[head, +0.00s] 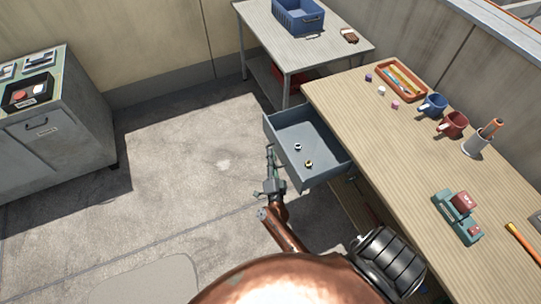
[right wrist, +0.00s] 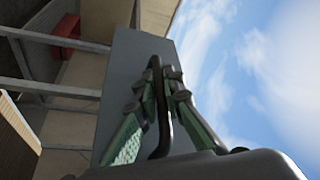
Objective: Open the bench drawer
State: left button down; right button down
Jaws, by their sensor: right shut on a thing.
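The bench drawer (head: 314,166) is a grey-blue open box pulled out from under the left end of the wooden bench (head: 400,130). Two small objects lie in it, one white and dark (head: 298,147), one yellowish and dark (head: 308,164). My right gripper (head: 270,158) is at the outer side of the drawer front. In the right wrist view its green-padded fingers close around the dark bar handle (right wrist: 158,110) on the grey drawer front (right wrist: 122,75). My left gripper is not in view.
On the bench are an orange tray (head: 382,66), a blue mug (head: 432,105), a red mug (head: 451,124), a pen cup (head: 477,146) and a teal device (head: 448,219). A side table (head: 335,48) holds a blue crate (head: 298,25). A grey cabinet (head: 62,145) stands left. The floor between is clear.

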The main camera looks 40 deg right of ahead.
jog(key=c, duration=2)
grip_release()
jog(key=shift+c, duration=0.2)
